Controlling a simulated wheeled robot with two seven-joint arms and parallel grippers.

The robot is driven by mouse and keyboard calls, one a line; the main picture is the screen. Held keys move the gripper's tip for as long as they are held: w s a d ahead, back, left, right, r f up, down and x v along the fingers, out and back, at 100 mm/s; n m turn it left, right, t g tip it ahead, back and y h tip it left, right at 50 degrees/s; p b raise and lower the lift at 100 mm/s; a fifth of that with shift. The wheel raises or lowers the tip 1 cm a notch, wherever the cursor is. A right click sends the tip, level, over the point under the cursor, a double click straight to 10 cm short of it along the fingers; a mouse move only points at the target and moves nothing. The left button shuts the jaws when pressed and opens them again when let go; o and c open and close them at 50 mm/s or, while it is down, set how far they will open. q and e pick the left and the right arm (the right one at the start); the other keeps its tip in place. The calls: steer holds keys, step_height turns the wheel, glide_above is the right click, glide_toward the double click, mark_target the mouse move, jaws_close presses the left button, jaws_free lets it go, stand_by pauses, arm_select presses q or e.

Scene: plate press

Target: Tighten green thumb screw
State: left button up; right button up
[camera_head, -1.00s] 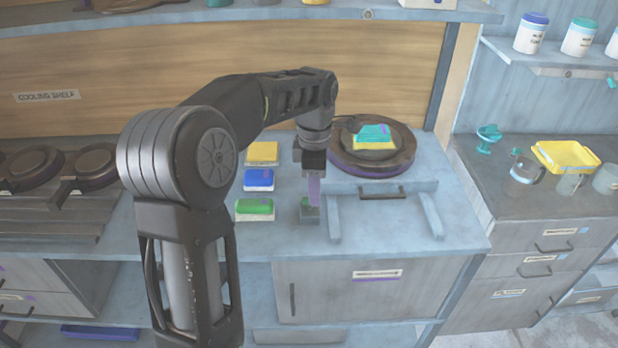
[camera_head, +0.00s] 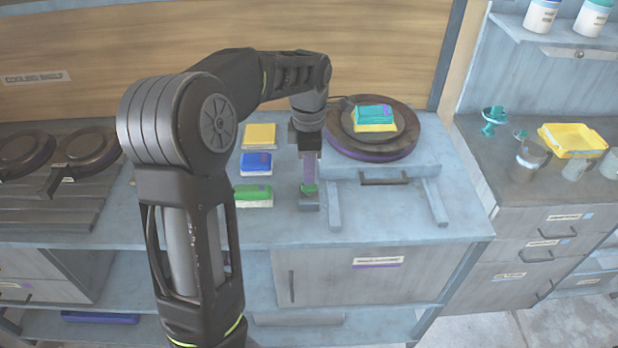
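The round dark press plate (camera_head: 345,148) carries a yellow and teal block (camera_head: 373,114). My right gripper is not in view.
Yellow (camera_head: 259,136), blue (camera_head: 256,163) and green (camera_head: 252,195) blocks lie in a column left of my gripper. A drawer handle (camera_head: 384,179) and rails stand to its right. Dark round plates (camera_head: 88,148) sit at far left. A yellow tray (camera_head: 572,140) is on the right counter.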

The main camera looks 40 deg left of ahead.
mark_target(309, 187)
arm_select(q)
steer(key=shift+f, duration=1.95)
jaws_close()
